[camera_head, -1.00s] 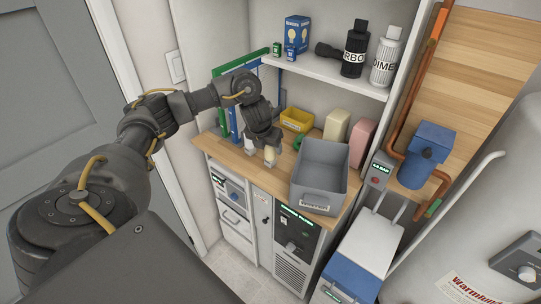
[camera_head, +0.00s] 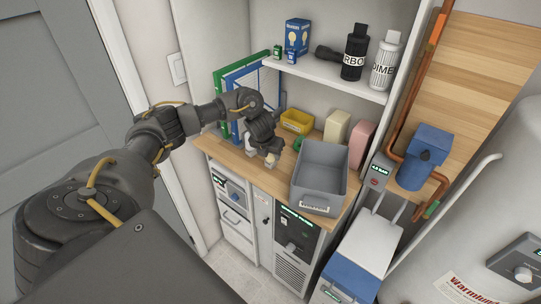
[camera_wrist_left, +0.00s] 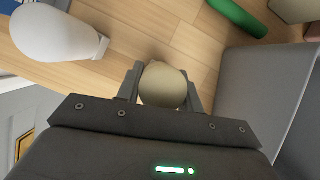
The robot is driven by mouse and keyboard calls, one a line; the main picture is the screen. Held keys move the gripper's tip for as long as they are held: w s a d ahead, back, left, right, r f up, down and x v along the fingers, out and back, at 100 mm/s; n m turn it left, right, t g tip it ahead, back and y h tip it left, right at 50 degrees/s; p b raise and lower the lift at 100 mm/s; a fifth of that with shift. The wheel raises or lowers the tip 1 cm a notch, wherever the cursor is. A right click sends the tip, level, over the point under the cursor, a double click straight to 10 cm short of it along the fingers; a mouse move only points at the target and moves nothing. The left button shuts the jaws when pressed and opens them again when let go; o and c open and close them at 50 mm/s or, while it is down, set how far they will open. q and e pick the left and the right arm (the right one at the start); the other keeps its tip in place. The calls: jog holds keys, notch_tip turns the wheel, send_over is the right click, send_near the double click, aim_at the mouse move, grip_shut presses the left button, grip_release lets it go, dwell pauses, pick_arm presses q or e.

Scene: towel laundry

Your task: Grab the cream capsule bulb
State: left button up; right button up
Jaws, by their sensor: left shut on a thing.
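The cream capsule bulb (camera_wrist_left: 163,86) sits between the two fingers of my left gripper (camera_wrist_left: 162,92) in the left wrist view, and the fingers are shut on it. In the head view my left gripper (camera_head: 268,155) reaches down over the wooden counter, left of the grey bin. The bulb's lower part is hidden by the gripper. A white bulb (camera_wrist_left: 52,34) lies to the left of the gripper in the left wrist view, apart from it. My right gripper is not in view.
The grey bin (camera_head: 318,200) stands just right of the gripper on the counter (camera_head: 240,165). A yellow bin (camera_head: 297,120) and a green cylinder (camera_wrist_left: 238,16) are behind. Blue and green binders (camera_head: 243,90) stand at the left. A shelf (camera_head: 330,76) hangs above.

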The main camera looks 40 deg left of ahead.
pick_arm(q)
jog(key=shift+c, duration=0.9)
jog(key=shift+r, duration=0.1)
jog(key=shift+r+b, duration=0.4)
jog(key=shift+b, duration=0.05)
notch_tip(320, 180, up, 3)
jog(key=shift+s+b, duration=0.1)
jog(key=shift+b, duration=0.25)
jog(key=s+d+r+p, duration=0.3)
jog(key=s+r, duration=0.6)
jog(key=s, duration=0.4)
jog(key=shift+s+d+p, duration=0.2)
jog(key=shift+d+p, duration=0.15)
jog(key=shift+p, duration=0.3)
